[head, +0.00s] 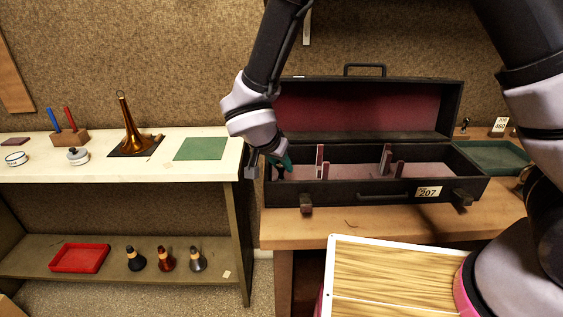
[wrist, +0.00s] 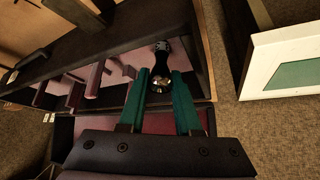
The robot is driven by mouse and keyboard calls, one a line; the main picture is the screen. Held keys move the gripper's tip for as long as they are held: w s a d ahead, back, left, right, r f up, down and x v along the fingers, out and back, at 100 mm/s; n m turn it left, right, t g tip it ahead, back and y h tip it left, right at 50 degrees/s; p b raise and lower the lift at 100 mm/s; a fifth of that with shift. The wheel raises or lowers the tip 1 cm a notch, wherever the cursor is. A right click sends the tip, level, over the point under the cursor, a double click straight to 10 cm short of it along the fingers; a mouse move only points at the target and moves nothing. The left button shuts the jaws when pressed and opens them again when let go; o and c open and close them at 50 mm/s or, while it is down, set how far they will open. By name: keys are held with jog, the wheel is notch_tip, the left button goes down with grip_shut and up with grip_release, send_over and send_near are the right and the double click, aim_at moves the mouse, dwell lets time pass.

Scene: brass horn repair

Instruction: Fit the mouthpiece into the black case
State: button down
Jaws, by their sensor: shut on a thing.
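The black case (head: 390,192) stands open on the wooden bench, its red-lined lid (head: 365,108) raised. Upright dividers (head: 320,160) part its pinkish inside. My gripper (head: 279,163) is low over the case's left-end compartment. In the wrist view, the teal fingers (wrist: 161,80) are shut on a small dark and silvery piece, the mouthpiece (wrist: 160,84), with a darker part beyond the fingertips. The mouthpiece is mostly hidden by my gripper in the head view. I cannot tell whether it touches the case floor.
A white-topped table (head: 215,168) on the left holds a brass horn bell (head: 130,128), a green mat (head: 200,148) and a block with two rods (head: 69,137). Its lower shelf has a red tray (head: 79,258) and several mutes (head: 166,259). A green tray (head: 490,156) lies right of the case.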

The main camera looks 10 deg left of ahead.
jog(key=shift+f, duration=0.1)
jog(key=c, duration=0.5)
grip_release()
jog(key=v, duration=1)
jog(key=shift+s+r, duration=0.15)
jog(key=shift+r, duration=0.2)
